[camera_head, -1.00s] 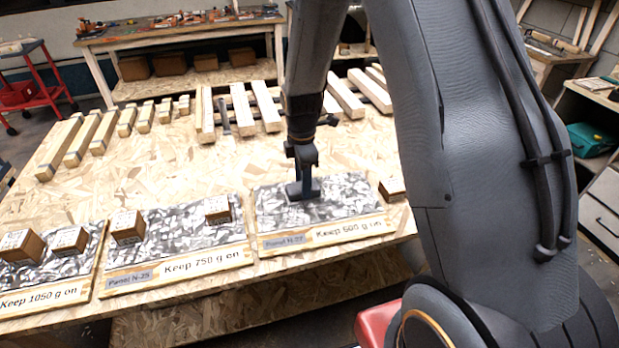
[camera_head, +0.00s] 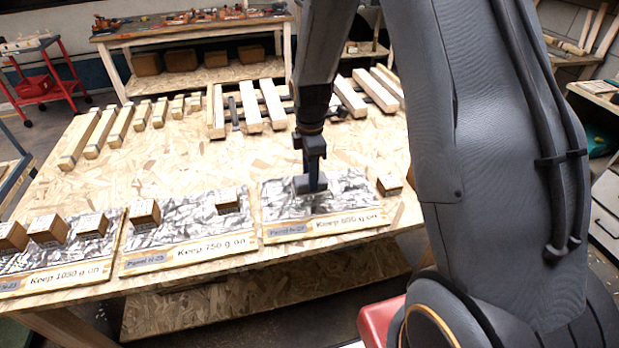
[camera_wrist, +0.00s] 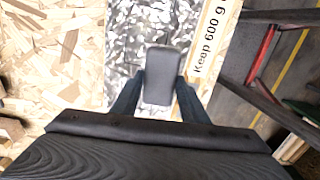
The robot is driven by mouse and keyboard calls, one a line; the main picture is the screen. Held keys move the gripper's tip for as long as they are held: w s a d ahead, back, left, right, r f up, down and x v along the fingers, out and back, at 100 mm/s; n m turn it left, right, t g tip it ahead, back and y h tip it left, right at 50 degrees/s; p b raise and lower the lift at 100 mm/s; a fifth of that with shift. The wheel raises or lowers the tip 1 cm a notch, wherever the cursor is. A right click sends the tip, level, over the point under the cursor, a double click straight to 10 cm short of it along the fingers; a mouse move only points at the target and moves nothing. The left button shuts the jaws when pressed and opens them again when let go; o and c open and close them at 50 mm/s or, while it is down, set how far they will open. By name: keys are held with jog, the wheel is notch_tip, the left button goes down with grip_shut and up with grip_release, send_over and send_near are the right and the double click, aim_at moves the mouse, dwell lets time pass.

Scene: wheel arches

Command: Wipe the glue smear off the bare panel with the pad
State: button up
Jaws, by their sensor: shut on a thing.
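The bare panel (camera_head: 350,187), labelled "Keep 600 g on", lies on the table with a mottled silver-grey face and no weight boxes on it. My gripper (camera_head: 313,176) points down over its middle and is shut on the pad. The dark grey pad (camera_wrist: 162,75) shows between the fingers in the wrist view, over the panel's mottled face (camera_wrist: 140,25). It looks low on or just above the surface; I cannot tell contact for sure. I cannot pick out the glue smear from the mottled pattern.
A small box (camera_head: 389,185) stands on the table right of the panel. The "Keep 750 g on" panel (camera_head: 185,215) with boxes lies to the left, with another loaded panel (camera_head: 75,262) beyond. Wooden bars (camera_head: 250,106) lie behind. Bare table (camera_head: 180,160) lies between.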

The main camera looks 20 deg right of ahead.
jog(key=shift+r+p, duration=0.9)
jog(key=shift+r, duration=0.7)
